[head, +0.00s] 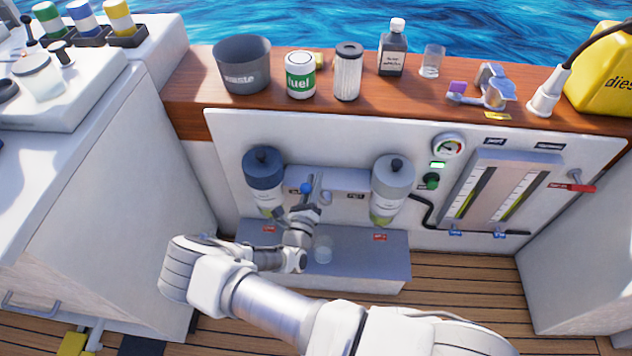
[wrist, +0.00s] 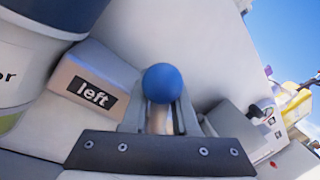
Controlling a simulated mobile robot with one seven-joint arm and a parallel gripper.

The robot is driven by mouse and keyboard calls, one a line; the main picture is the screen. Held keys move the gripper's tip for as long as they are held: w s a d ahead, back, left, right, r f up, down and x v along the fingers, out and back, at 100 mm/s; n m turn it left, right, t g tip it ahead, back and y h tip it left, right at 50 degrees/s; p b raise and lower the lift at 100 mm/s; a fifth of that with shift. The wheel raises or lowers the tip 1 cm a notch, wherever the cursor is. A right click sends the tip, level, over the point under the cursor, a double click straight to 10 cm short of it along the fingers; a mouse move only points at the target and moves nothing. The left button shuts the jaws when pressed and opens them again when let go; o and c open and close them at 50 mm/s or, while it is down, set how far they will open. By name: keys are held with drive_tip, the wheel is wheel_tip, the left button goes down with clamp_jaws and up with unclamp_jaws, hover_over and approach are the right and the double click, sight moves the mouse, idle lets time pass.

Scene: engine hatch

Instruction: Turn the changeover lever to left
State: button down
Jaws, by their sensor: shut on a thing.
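The changeover lever's blue knob (head: 306,188) shows in front of the grey bracket (head: 343,179) between the two filter housings, much nearer the dark label at its left than the one at its right. In the wrist view the knob (wrist: 162,83) stands out between my fingers, with the "left" label (wrist: 93,95) close beside it. My gripper (head: 314,190) is shut on the lever just below the knob; in the wrist view the gripper (wrist: 160,117) has a finger on each side of the pale stem. The lever's pivot is hidden behind my gripper.
The blue-topped filter (head: 263,170) stands close left of my gripper, the grey-topped filter (head: 393,178) to the right. A clear cup (head: 323,249) stands on the grey ledge (head: 375,265) below. Bottles and cans line the wooden shelf (head: 205,85) above.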

drive_tip(key=shift+a+r, duration=0.2)
drive_tip(key=shift+a, duration=0.15)
drive_tip(key=c, duration=0.8)
unclamp_jaws()
drive_tip(key=shift+o, duration=0.2)
drive_tip(key=shift+f, duration=0.1)
drive_tip(key=shift+s+d, duration=0.1)
drive_tip(key=shift+s, duration=0.05)
drive_tip(key=p+v, duration=0.2)
drive_tip(key=v, duration=1.5)
drive_tip(key=shift+p, duration=0.3)
drive_tip(key=shift+d+f, duration=0.1)
